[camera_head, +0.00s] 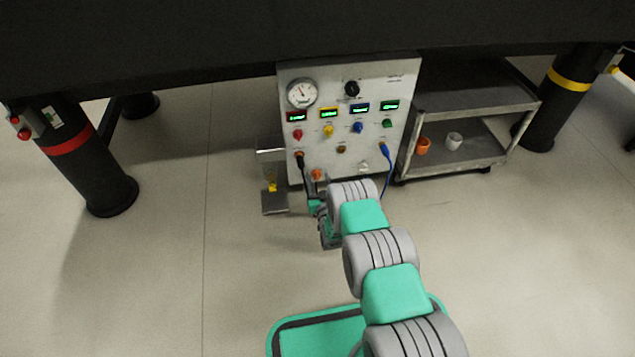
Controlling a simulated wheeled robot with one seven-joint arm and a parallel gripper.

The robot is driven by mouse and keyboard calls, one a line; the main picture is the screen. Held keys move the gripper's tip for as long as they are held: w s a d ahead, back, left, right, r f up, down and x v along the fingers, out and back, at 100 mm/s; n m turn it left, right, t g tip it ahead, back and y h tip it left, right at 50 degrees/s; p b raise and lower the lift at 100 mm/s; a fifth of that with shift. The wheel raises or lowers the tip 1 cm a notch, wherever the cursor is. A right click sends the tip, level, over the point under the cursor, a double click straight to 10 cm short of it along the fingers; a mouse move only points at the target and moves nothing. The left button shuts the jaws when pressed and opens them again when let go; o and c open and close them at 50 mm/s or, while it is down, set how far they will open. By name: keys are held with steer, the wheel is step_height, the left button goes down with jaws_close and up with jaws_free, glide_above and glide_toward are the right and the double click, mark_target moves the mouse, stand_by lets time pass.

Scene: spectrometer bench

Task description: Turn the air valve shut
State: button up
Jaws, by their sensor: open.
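A pale control panel (345,120) stands under the dark table. It carries a round pressure gauge (302,93), a black knob (352,88) at the top, and red (297,134), yellow (328,130), blue (358,127) and green (387,123) knobs under small lit displays. An orange knob or fitting (317,174) sits low on the panel. No label is readable, so I cannot tell which control is the air valve. My gripper (314,199) is open, close to the panel's lower left, just below the orange fitting. My arm partly hides the gripper; contact cannot be judged.
A black lead (303,168) and a blue cable (387,168) hang from the panel. A grey cart (470,108) with an orange cup (423,145) and a white cup (454,140) stands right. A metal stand (272,185) is left.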

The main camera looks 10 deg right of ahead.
steer(key=shift+w, duration=0.3)
steer(key=shift+c, duration=0.3)
jaws_close()
